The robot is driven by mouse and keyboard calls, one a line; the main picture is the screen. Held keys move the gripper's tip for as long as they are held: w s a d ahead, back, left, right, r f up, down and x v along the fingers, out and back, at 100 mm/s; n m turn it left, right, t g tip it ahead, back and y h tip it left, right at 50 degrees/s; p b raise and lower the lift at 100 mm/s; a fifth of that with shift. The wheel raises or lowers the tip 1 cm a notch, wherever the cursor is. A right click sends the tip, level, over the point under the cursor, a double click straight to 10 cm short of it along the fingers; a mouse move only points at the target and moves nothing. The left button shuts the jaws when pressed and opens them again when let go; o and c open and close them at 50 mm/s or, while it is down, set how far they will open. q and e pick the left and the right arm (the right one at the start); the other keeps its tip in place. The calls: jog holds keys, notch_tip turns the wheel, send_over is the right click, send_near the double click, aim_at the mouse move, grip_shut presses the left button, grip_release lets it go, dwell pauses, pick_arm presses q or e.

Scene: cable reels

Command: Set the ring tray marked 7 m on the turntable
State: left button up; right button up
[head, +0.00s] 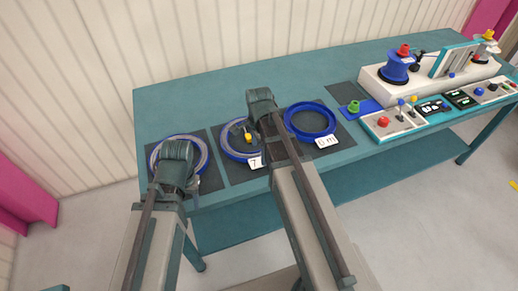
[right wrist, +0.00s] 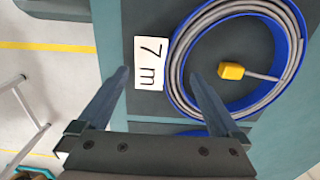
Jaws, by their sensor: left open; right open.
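The ring tray marked 7 m (head: 226,151) is a blue ring on a dark mat, in the middle of three trays. In the right wrist view the tray (right wrist: 296,62) holds coiled grey cable with a yellow end piece (right wrist: 231,71), beside its white 7 m label (right wrist: 151,64). My right gripper (right wrist: 160,72) is open over the label and the tray's near rim, fingers apart and holding nothing. In the head view my right arm covers part of this tray. My left gripper (head: 180,183) is open over the left tray. I cannot surely pick out the turntable.
The left ring tray (head: 204,151) holds cable. The right ring tray (head: 331,124) looks empty, with a partly legible label (head: 326,141). A blue reel with a red knob (head: 395,70) stands on a white machine at right, behind control panels (head: 390,122). The table's back left is clear.

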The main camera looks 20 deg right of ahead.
aim_at(259, 158)
pick_arm(q)
jog(key=shift+f+b, duration=1.35)
jog(key=shift+f, duration=0.5)
pick_arm(e)
jog(key=shift+f, duration=1.85)
grip_shut()
pick_arm(q)
jog(key=shift+r, duration=0.2)
pick_arm(e)
jog(key=shift+r, duration=0.25)
pick_arm(q)
jog(key=shift+r+p, duration=0.55)
jog(key=shift+p, duration=0.25)
pick_arm(e)
jog(key=shift+r, duration=0.5)
pick_arm(q)
jog(key=shift+r+p, duration=0.4)
pick_arm(e)
jog(key=shift+r, duration=0.4)
pick_arm(q)
jog(key=shift+r, duration=0.1)
pick_arm(e)
jog(key=shift+r, duration=0.1)
